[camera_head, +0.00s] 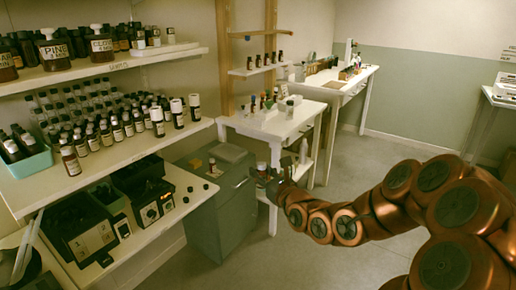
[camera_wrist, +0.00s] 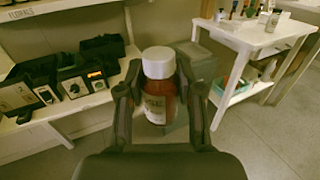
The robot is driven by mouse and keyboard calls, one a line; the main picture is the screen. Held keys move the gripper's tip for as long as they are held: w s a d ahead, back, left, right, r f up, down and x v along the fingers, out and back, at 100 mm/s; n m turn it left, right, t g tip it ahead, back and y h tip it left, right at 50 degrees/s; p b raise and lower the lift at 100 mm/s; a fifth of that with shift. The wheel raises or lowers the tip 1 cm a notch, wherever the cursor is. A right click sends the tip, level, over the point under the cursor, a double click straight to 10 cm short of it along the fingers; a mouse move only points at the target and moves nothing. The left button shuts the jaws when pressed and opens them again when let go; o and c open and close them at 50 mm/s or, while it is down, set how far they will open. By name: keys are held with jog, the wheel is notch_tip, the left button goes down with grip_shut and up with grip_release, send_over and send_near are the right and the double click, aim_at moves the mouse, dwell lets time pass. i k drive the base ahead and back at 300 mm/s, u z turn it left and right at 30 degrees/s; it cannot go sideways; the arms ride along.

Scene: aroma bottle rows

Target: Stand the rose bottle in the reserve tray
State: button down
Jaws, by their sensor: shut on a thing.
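A brown bottle with a white cap and a pale label (camera_wrist: 160,88) stands upright between the fingers of my gripper (camera_wrist: 160,105) in the wrist view. The fingers are shut on it from both sides. Its label is too blurred to read, so I cannot confirm it is the rose bottle. In the head view my gripper (camera_head: 268,178) is in front of the small white table, with the bottle's cap (camera_head: 261,166) just showing. A teal tray (camera_head: 31,165) holding several dark bottles sits at the left on the middle shelf; I cannot tell whether it is the reserve tray.
Rows of dark bottles (camera_head: 108,132) fill the middle shelf (camera_head: 150,143). Black devices (camera_head: 85,232) stand on the lower shelf. A grey-green cabinet (camera_head: 222,215) stands left of my gripper. A white table (camera_head: 275,122) is behind it. Floor at the centre right is clear.

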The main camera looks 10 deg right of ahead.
aim_at(228, 153)
jog(key=z, duration=0.45)
jog(key=i, duration=1.3)
jog(key=u, duration=0.55)
jog(key=i, duration=1.05)
jog(key=u, duration=0.85)
